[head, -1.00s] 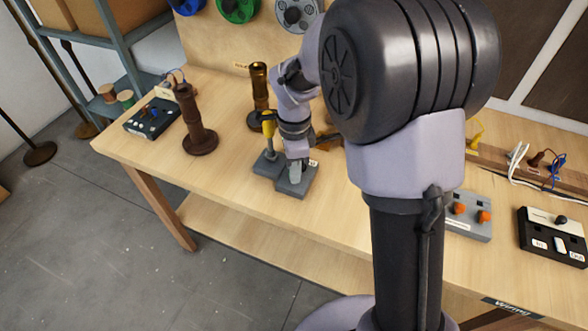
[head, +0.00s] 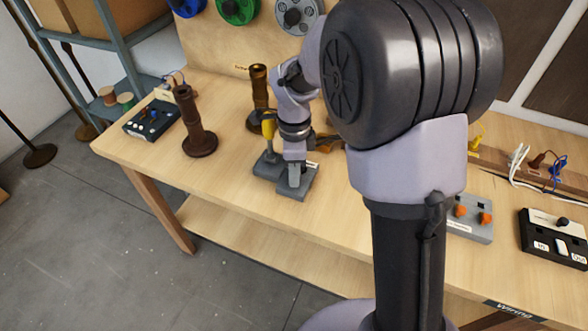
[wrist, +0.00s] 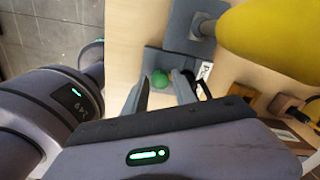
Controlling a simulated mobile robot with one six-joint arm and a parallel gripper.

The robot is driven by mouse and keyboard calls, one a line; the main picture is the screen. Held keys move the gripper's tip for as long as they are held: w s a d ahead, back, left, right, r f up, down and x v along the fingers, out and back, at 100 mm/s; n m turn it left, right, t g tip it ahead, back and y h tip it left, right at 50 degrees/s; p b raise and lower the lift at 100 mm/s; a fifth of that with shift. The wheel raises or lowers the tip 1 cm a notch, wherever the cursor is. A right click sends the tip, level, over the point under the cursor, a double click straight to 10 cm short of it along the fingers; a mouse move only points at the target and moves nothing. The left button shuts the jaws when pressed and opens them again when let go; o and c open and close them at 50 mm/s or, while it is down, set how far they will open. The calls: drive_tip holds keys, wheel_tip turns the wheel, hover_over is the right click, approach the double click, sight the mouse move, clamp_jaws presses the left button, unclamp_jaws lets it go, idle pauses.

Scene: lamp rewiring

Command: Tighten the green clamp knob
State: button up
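The green clamp knob (wrist: 160,78) shows in the wrist view as a small round green top on a dark grey block. The grey block (head: 307,190) also shows in the head view near the bench's front edge, but there my gripper hides the knob. My gripper (wrist: 161,88) is open, pointing down over the block, with one finger on each side of the knob in the picture. I see gaps between the fingers and the knob; I cannot tell how far down the fingers reach beside it.
A grey box with orange knobs (head: 470,215) and a black switch box (head: 553,238) sit at the right. The front-left bench is clear.

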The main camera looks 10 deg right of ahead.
wheel_tip(320, 180, up, 17)
drive_tip(key=p, duration=0.7)
drive_tip(key=shift+r, duration=0.2)
drive_tip(key=s+r+n+t+y+b, duration=0.1)
drive_tip(key=s+n+t, duration=0.2)
drive_tip(key=s+n, duration=0.5)
drive_tip(key=s+a+r+n+t+y+b, duration=0.1)
drive_tip(key=s+n+t, duration=0.1)
drive_tip(key=s+n, duration=0.5)
drive_tip(key=s, duration=0.6)
drive_tip(key=shift+s+r+n+t+b, duration=0.15)
drive_tip(key=shift+s+n+t+b, duration=0.1)
drive_tip(key=shift+n+t+b, duration=0.15)
drive_tip(key=shift+a, duration=0.1)
drive_tip(key=shift+c, duration=0.2)
